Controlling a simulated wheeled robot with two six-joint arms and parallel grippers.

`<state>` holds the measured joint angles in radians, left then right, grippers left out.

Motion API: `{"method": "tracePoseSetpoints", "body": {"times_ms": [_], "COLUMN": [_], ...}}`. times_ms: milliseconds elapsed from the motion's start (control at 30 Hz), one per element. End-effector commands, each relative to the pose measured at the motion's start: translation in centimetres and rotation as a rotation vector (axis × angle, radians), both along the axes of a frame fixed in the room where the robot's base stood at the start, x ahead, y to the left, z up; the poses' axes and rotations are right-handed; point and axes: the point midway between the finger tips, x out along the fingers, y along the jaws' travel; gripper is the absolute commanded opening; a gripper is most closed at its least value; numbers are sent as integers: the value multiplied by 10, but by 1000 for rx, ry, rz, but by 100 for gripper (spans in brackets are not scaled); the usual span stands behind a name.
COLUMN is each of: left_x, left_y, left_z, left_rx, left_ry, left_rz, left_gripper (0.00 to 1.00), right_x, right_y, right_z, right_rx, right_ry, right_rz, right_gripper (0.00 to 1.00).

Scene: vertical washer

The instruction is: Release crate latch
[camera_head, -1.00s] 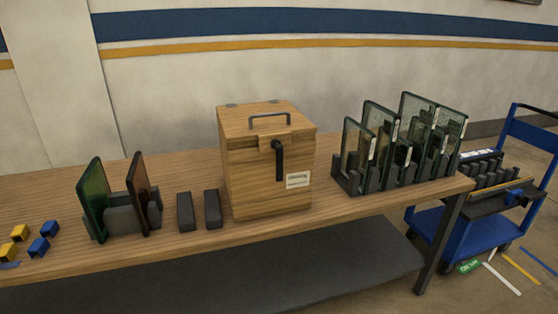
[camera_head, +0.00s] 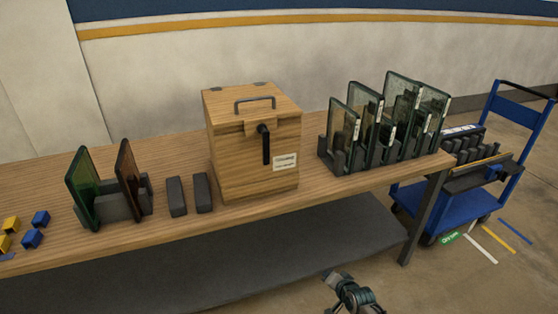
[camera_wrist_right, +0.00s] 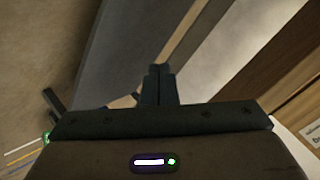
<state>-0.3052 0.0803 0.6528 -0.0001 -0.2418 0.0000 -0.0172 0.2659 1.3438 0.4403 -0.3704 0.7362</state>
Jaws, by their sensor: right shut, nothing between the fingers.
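The wooden crate (camera_head: 235,160) stands on the table with its lid shut and a dark handle (camera_head: 255,103) on top. My right gripper (camera_head: 335,278) is low at the bottom of the head view, in front of the table and well below and right of the crate, apart from the latch. In the right wrist view its fingers (camera_wrist_right: 159,80) are together and empty. My left gripper is not in view.
The wooden table (camera_head: 180,232) has a dark lower shelf (camera_head: 260,252). Glass panels in a rack (camera_head: 385,130) stand right of the crate. Two dark blocks (camera_head: 190,194) and two panels in a holder (camera_head: 118,205) stand left. A blue cart (camera_head: 470,190) is at far right.

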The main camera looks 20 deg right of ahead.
Motion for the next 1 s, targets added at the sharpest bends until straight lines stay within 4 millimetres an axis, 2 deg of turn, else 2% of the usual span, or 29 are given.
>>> {"method": "tracePoseSetpoints", "body": {"times_ms": [33,67,100,167,200,300,400,500,600,667,1000], "left_x": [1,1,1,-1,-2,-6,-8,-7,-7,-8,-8], "left_y": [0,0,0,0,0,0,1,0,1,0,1], "left_z": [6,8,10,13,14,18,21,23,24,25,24], "left_rx": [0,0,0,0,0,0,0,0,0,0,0], "left_ry": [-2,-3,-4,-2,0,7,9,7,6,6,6], "left_rz": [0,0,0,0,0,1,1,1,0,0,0], "left_gripper": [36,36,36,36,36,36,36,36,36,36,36], "right_x": [25,37,51,68,78,93,99,99,98,97,97], "right_y": [1,2,4,8,11,21,31,39,44,46,46], "right_z": [48,72,105,155,188,263,324,366,390,397,399], "right_rx": [59,99,154,240,296,427,539,618,667,681,688], "right_ry": [-71,-108,-156,-226,-269,-360,-427,-467,-488,-494,-496], "right_rz": [-17,-28,-38,-47,-48,-37,-16,6,21,26,28], "right_gripper": [0,0,0,0,0,0,0,0,0,0,0]}}
